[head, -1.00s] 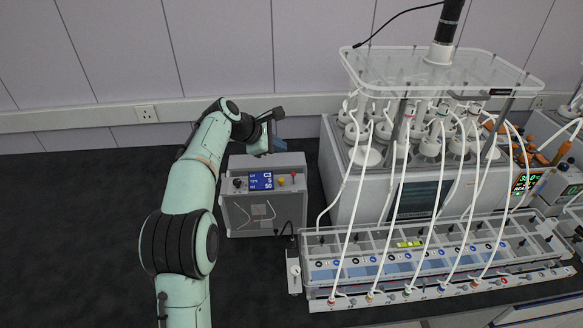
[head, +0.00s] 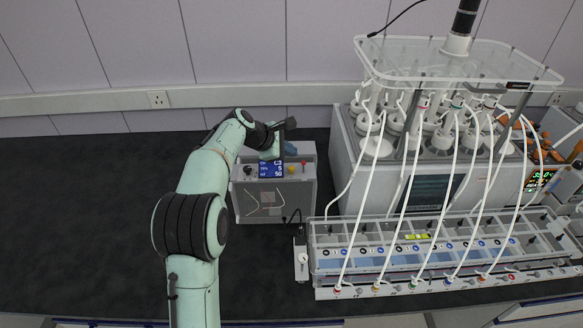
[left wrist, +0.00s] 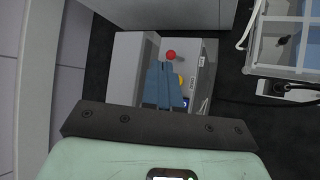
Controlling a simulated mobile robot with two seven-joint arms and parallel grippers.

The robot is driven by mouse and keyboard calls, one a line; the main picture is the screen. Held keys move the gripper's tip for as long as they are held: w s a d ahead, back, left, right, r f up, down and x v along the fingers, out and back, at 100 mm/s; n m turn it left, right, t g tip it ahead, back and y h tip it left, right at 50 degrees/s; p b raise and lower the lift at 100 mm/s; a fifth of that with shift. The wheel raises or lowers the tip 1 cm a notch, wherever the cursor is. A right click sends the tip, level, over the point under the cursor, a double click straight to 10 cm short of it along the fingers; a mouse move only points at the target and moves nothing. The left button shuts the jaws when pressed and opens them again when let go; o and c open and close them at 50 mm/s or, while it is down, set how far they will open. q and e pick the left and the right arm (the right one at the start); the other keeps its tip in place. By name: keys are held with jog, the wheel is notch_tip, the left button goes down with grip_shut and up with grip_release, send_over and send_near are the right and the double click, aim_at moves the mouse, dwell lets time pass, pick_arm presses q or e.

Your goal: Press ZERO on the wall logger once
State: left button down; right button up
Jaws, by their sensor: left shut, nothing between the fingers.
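A grey box with a small blue display, the likely logger (head: 273,200), stands on the dark bench. Its sloping top carries a black knob (head: 247,171), a yellow button (head: 291,169) and a red button (head: 304,163). No ZERO label is legible. My left gripper (head: 291,148) is over the back of the box, behind the display. In the left wrist view my shut blue fingers (left wrist: 160,68) hang over the box top; the red button (left wrist: 170,56) shows just beyond their tips and the yellow button (left wrist: 180,79) is partly hidden beside them. Contact cannot be told. My right gripper is out of view.
A large reactor unit (head: 352,165) with a clear top plate (head: 455,65) and white tubes stands right of the box. A clear-walled tray (head: 440,262) lies in front of it. A wall socket (head: 158,99) is at the back. The bench at left is clear.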

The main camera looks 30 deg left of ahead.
aim_at(289, 170)
pick_arm(q)
notch_tip(289, 170, down, 2)
jog(key=shift+w+f+b, duration=0.1)
jog(key=shift+f+b, duration=0.05)
jog(key=shift+b, duration=0.2)
jog(key=shift+s+f, duration=0.2)
jog(key=shift+f, duration=0.05)
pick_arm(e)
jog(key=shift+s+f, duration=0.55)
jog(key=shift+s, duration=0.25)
pick_arm(q)
jog(key=shift+w, duration=0.2)
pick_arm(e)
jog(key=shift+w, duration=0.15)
pick_arm(q)
jog(key=shift+s, duration=0.1)
jog(key=shift+f, duration=0.1)
dwell(0.3)
jog(key=shift+f, duration=0.35)
